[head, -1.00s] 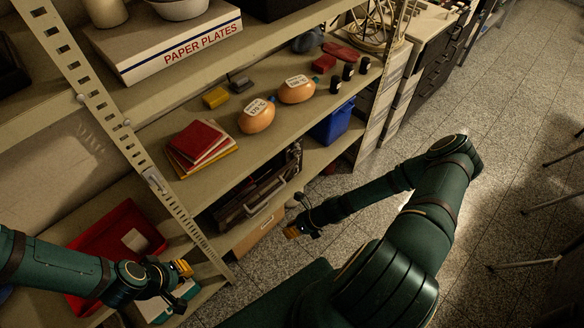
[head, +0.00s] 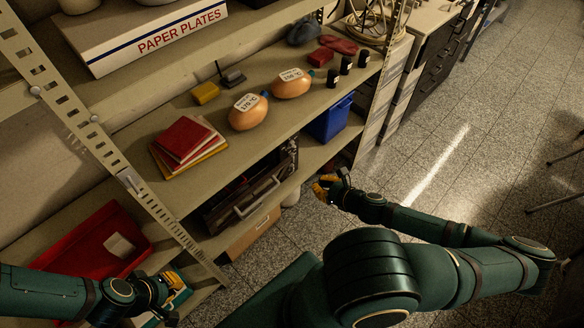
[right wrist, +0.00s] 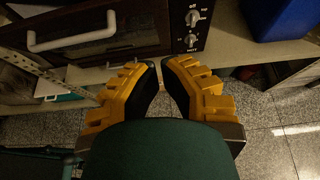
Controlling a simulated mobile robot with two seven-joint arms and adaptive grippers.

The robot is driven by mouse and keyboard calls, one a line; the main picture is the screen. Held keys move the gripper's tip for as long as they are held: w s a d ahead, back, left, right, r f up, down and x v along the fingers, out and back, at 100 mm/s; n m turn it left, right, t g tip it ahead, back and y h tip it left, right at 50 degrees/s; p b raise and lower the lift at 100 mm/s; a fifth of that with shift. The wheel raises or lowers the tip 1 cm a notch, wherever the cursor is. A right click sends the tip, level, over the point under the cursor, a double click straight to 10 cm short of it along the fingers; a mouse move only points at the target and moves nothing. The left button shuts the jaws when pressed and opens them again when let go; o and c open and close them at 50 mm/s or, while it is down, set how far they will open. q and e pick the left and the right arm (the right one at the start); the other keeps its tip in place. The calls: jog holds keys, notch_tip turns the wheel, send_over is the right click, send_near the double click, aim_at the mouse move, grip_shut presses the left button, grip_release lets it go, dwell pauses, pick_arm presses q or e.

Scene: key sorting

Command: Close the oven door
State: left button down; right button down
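The oven (head: 232,208) is a dark box on the lower shelf. Its brown door and pale handle (right wrist: 72,40) show in the right wrist view, beside a black panel with knobs (right wrist: 192,30). The door looks upright; I cannot tell whether it is fully closed. My right gripper (head: 323,187) is to the right of the oven, in front of the shelf, apart from the door. In the right wrist view its fingertips (right wrist: 159,64) are close together with nothing between them. My left gripper (head: 176,285) is low at the left; its finger opening is unclear.
A blue bin (head: 331,120) stands on the lower shelf right of the oven. A cardboard box (head: 253,234) lies below the oven, and a red tray (head: 82,250) is at lower left. A slotted metal post (head: 110,160) stands at the left.

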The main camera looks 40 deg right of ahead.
jog(key=w+r+b+x, duration=0.1)
jog(key=r+b+x, duration=0.1)
jog(key=x, duration=1)
jog(key=shift+a+r, duration=0.15)
